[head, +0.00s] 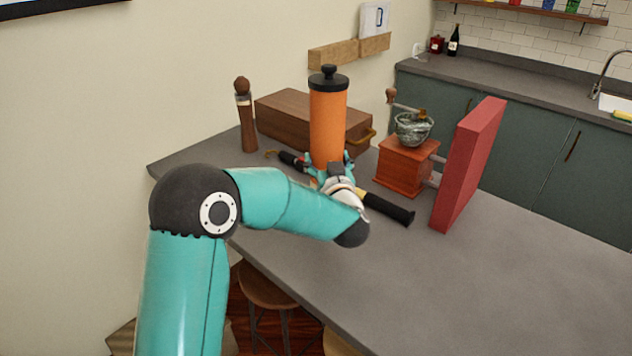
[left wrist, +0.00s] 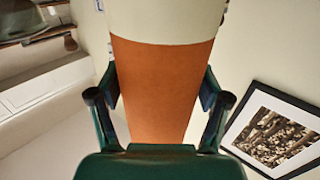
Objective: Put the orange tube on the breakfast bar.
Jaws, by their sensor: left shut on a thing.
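The orange tube (head: 327,120), a tall cylinder with a black knobbed lid, stands upright over the far part of the grey breakfast bar (head: 420,285). My left gripper (head: 328,164) is shut on the tube's lower part. In the left wrist view the orange side of the tube (left wrist: 162,90) fills the space between the two fingers (left wrist: 160,98), with a cream band across the top of the picture. The tube's base is hidden behind my gripper, so I cannot tell whether it touches the bar. My right gripper is not in view.
A pepper mill (head: 246,115) and a wooden box (head: 285,118) are behind the tube. A coffee grinder (head: 405,165) and a red upright book (head: 467,165) stand to its right. A black-handled tool (head: 387,207) lies near my gripper. The bar's near right part is clear.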

